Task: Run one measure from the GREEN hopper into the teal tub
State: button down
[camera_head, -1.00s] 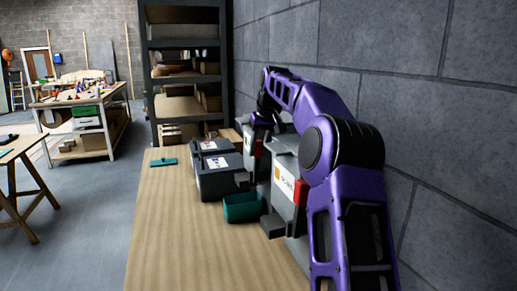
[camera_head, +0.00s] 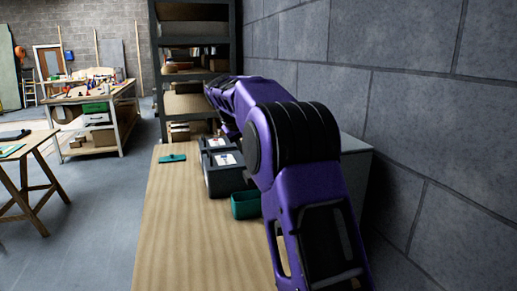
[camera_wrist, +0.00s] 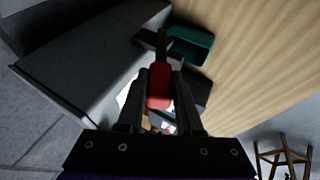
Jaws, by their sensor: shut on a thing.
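In the wrist view my gripper (camera_wrist: 160,75) is shut on a red handle (camera_wrist: 159,88). A grey hopper body (camera_wrist: 85,65) fills the left of that view beside the handle. The teal tub (camera_wrist: 191,46) lies just beyond the fingertips there, below a dark grey part. In the head view the teal tub (camera_head: 245,205) stands on the bench, left of my arm. A grey hopper (camera_head: 356,150) shows only partly behind my arm. No green mark is visible now, so I cannot tell the hopper's colour. The tub's contents are not visible.
Dark grey boxes (camera_head: 224,172) with white labels stand behind the tub. A teal flat tool (camera_head: 172,158) lies at the far left of the bench (camera_head: 185,235). The bench's left and front are clear. A block wall (camera_head: 430,110) runs along the right.

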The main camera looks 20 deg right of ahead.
jog(key=shift+a+f+n+t+h+b, duration=0.2)
jog(key=shift+a+f+n+h+b, duration=0.15)
jog(key=shift+a+f+h+b, duration=0.9)
jog(key=shift+a+f+n+t+h+b, duration=0.3)
jog(key=shift+a+f+h+b, duration=0.45)
jog(key=shift+h, duration=0.8)
jog(key=shift+a+r, duration=0.1)
jog(key=shift+a, duration=0.05)
jog(key=c, duration=0.6)
grip_release()
jog(key=shift+o, duration=0.2)
jog(key=shift+a, duration=0.1)
jog(key=p+v, duration=0.1)
jog(key=v, duration=1.6)
jog(key=shift+a, duration=0.2)
jog(key=shift+w+r, duration=0.1)
jog(key=shift+w, duration=0.05)
